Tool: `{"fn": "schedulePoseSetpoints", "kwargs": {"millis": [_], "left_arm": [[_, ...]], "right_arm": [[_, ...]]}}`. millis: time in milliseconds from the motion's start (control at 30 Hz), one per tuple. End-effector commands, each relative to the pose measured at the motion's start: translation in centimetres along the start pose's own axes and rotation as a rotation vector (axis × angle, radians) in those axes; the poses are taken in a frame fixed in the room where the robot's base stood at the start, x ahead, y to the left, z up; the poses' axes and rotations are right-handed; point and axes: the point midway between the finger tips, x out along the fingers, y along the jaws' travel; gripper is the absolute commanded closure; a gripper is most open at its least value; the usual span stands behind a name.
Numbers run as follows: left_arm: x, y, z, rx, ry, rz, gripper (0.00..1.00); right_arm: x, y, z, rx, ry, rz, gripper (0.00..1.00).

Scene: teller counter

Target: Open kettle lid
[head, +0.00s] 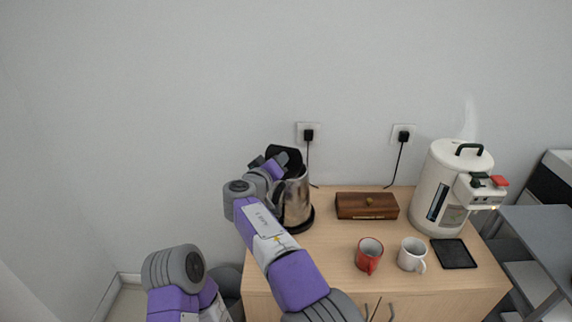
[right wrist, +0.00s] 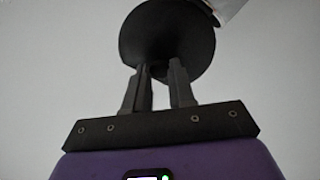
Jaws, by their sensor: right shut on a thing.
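The kettle (head: 295,203) is a shiny metal one with a black base, standing at the left end of the wooden counter. Its black lid (head: 287,154) is tilted up above the kettle's top. My right gripper (head: 278,164) is at the lid, and my right arm hides the kettle's left side. A small bright piece, perhaps the kettle's rim, shows at the top there. Part of my left arm shows at lower left, but its gripper is out of view.
A wooden box (head: 366,206) lies right of the kettle. A red mug (head: 369,255) and a white mug (head: 412,254) stand in front. A large steaming white urn (head: 446,185) and a black tablet (head: 455,254) are at the right. Two plugs sit in the wall.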

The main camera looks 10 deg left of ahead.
Motion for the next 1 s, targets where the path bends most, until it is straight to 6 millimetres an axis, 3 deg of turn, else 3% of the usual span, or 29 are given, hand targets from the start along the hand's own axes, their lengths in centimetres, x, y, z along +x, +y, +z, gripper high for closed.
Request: {"fn": "schedulePoseSetpoints", "kwargs": {"millis": [333, 367, 533, 833, 1000], "left_arm": [[0.0, 0.0, 0.0, 0.0, 0.0, 0.0, 0.57], [0.0, 0.0, 0.0, 0.0, 0.0, 0.0, 0.57], [0.0, 0.0, 0.0, 0.0, 0.0, 0.0, 0.57], [0.1, 0.0, 0.0, 0.0, 0.0, 0.0, 0.57], [0.5, -0.2, 0.0, 0.0, 0.0, 0.0, 0.57]], "right_arm": [[0.0, 0.0, -0.1, 0.001, 0.003, 0.0, 1.0], [0.0, 0.0, -0.1, 0.001, 0.003, 0.0, 0.74], [0.0, 0.0, 0.0, 0.001, 0.002, 0.0, 0.51], [-0.1, 0.0, 0.0, 0.0, 0.001, 0.0, 0.51], [-1.8, -0.1, -0.1, 0.0, 0.003, 0.0, 0.51]]}}
